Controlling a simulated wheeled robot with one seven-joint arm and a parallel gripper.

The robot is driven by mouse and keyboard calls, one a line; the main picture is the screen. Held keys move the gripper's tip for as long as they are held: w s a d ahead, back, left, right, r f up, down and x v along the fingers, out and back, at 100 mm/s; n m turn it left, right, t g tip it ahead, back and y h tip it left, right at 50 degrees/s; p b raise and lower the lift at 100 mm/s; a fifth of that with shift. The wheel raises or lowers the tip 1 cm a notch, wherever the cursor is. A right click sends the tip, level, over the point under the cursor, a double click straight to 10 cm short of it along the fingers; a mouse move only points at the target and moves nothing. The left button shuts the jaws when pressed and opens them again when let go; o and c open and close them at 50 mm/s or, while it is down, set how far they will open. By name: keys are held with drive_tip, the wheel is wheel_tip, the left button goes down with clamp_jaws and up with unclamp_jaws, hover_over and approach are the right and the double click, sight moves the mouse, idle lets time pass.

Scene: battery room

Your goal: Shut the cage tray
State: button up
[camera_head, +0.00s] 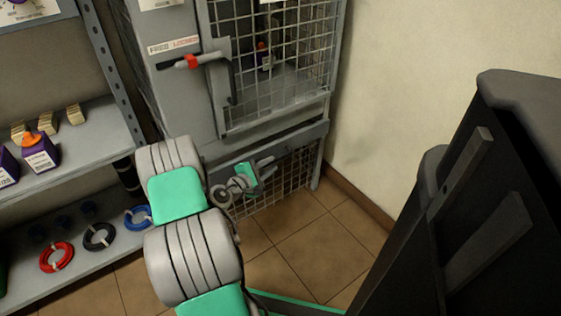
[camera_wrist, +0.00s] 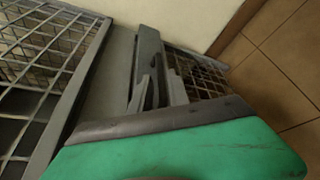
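The cage (camera_head: 215,75) stands against the wall, with a mesh door (camera_head: 285,60) in its upper part. The cage tray (camera_head: 300,137) shows as a grey ledge below that door, standing a little forward of it. In the wrist view, the tray's grey front bar (camera_wrist: 148,48) runs away from me, with a flat surface between it and the door mesh. My gripper (camera_head: 270,166) is low in front of the tray. Its two grey fingers (camera_wrist: 160,88) look apart with nothing between them, close to the bar. I cannot tell whether they touch it.
A red-tipped lever (camera_head: 190,62) sits beside the door under a FREE/LOCKED label. A shelf (camera_head: 110,125) at left holds purple batteries and coiled cables. A wall is at right. Lower mesh (camera_head: 290,180) lies below the tray. Some tiled floor (camera_head: 310,250) is clear.

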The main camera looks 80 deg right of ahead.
sight(281, 156)
drive_tip(key=b+x, duration=0.2)
drive_tip(key=x, duration=0.4)
drive_tip(key=shift+d+f, duration=0.1)
drive_tip(key=shift+s+d, duration=0.2)
drive_tip(key=shift+d, duration=0.2)
clamp_jaws()
idle(0.8)
